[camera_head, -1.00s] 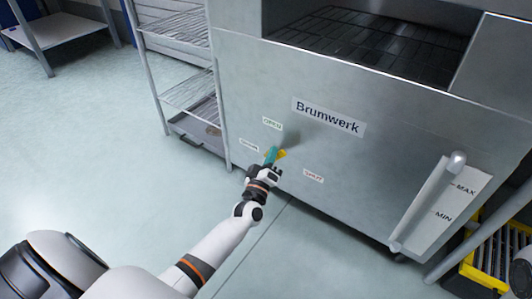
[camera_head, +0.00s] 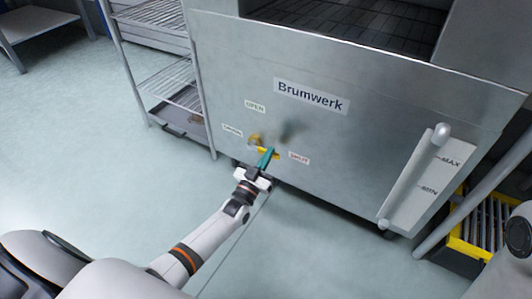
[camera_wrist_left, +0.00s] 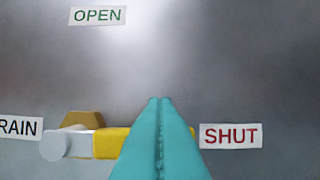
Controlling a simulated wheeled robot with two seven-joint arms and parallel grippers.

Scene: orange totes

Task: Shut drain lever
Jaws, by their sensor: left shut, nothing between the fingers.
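The drain lever is a yellow bar (camera_wrist_left: 111,142) on a round grey pivot (camera_wrist_left: 66,143). In the left wrist view it lies about level, pointing right from the pivot towards the red SHUT label (camera_wrist_left: 230,136). In the head view the lever (camera_head: 262,150) shows on the lower panel. The OPEN label (camera_wrist_left: 98,16) is above. My left gripper (camera_wrist_left: 159,101) has its teal fingers pressed together, empty. The left gripper (camera_head: 267,157) also shows in the head view. My right gripper is out of view.
The Brumwerk steel tank front (camera_head: 350,140) fills the middle of the head view. A sloping level gauge (camera_head: 415,180) is on its right. The floor at left is clear.

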